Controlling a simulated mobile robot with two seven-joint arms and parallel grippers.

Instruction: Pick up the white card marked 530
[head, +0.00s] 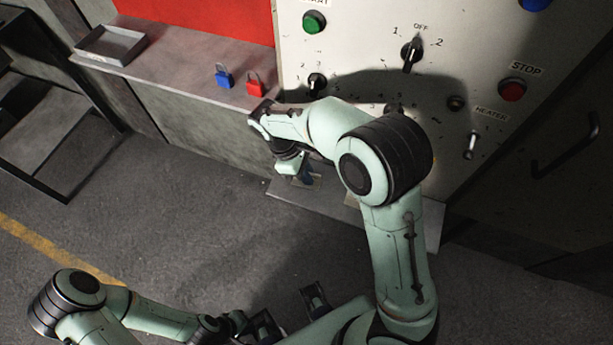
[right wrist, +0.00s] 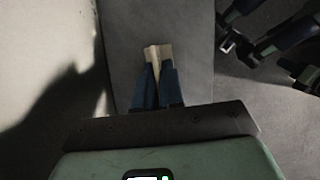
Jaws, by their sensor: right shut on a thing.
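My right gripper (head: 303,178) reaches down to the low grey ledge in front of the control panel. In the right wrist view its blue fingers (right wrist: 157,88) are closed together on a pale card (right wrist: 157,56). The card's upper part sticks out past the fingertips, above or against the grey ledge surface. No number can be read on it. My left gripper (head: 290,311) is at the bottom of the head view, far from the card, with its fingers apart and nothing seen between them.
The control panel (head: 450,35) with knobs and buttons stands behind the right arm. The upper shelf holds a metal tray (head: 109,44), a blue padlock (head: 223,77) and a red padlock (head: 254,85). The low ledge (right wrist: 192,25) is narrow. Open floor (head: 150,220) lies to the left.

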